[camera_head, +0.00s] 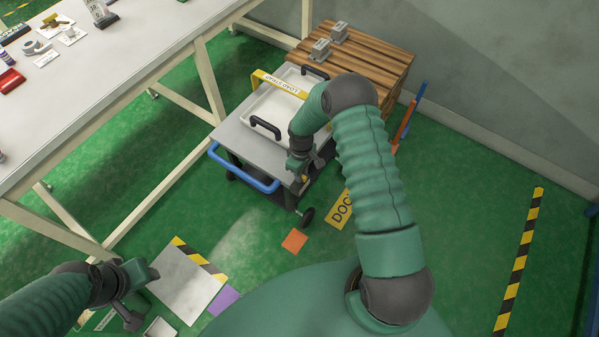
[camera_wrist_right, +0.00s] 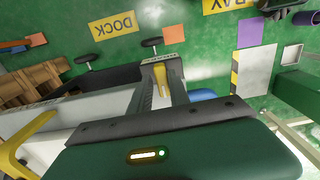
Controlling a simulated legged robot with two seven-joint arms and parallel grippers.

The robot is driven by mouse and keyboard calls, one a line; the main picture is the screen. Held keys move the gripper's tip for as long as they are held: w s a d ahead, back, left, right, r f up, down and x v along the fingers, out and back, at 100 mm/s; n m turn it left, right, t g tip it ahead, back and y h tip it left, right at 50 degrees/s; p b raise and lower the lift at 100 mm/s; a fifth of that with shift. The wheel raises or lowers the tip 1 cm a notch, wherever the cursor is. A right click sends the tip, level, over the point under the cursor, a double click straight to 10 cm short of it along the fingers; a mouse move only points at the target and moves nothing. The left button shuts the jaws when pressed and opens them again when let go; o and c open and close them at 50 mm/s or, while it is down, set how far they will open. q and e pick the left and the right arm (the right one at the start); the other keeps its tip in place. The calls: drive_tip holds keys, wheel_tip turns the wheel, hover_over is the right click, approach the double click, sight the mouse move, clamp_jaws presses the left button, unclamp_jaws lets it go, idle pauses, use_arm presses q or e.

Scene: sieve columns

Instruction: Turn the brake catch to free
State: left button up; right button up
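The brake catch (camera_wrist_right: 160,77) is a small yellow lever on the end of the cart (camera_head: 258,147), under a pale label strip too small to read. In the right wrist view it lies between the two fingers of my right gripper (camera_wrist_right: 160,88). The fingers look apart, with a gap beside the lever, so the gripper seems open around it. In the head view my right gripper (camera_head: 303,168) is at the cart's near right corner, and the wrist hides most of the catch. My left gripper (camera_head: 143,296) is open and empty, low at the left, far from the cart.
The cart carries a white tray (camera_head: 257,107) with black handles and has a blue push bar (camera_head: 243,173). A wooden pallet stack (camera_head: 375,58) stands behind it. A long white table (camera_head: 95,90) is at left. Floor markings include a yellow DOCK sign (camera_head: 341,209) and a grey plate (camera_head: 185,287).

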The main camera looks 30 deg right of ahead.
drive_tip(key=shift+o, duration=1.2)
drive_tip(key=shift+w+r, duration=0.1)
wheel_tip(320, 180, up, 16)
drive_tip(key=p, duration=0.3)
drive_tip(key=shift+r, duration=0.25)
